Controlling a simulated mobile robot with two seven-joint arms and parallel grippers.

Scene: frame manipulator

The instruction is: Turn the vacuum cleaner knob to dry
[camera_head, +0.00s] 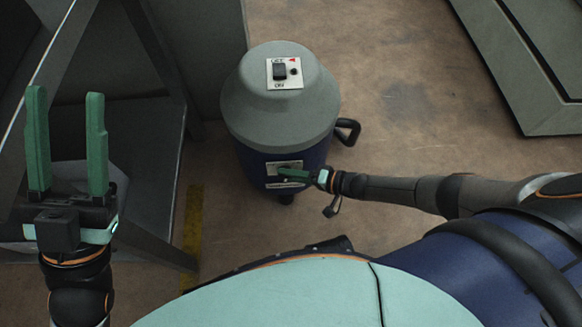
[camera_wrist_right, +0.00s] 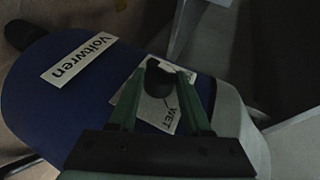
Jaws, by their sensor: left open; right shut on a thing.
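The vacuum cleaner (camera_head: 281,112) stands upright on the floor, with a grey domed top and a dark blue body. Its dark knob (camera_wrist_right: 157,82) sits on a white plate (camera_wrist_right: 160,112) on the body. "WET" is readable on that plate in the wrist view; a "DRY" label is not readable. My right gripper (camera_head: 286,171) reaches in from the right, its green fingers shut around the knob, also seen in the wrist view (camera_wrist_right: 160,76). The knob's exact pointing direction is hard to tell. My left gripper (camera_head: 66,94) is open and empty, left of the vacuum.
A black switch (camera_head: 280,71) marked "ON" is on the vacuum's top. A "Voltwren" label (camera_wrist_right: 80,59) is on its body. A black handle or hose fitting (camera_head: 347,130) juts out right. A metal frame (camera_head: 150,190) stands left; a grey panel (camera_head: 530,60) lies upper right. Floor between is clear.

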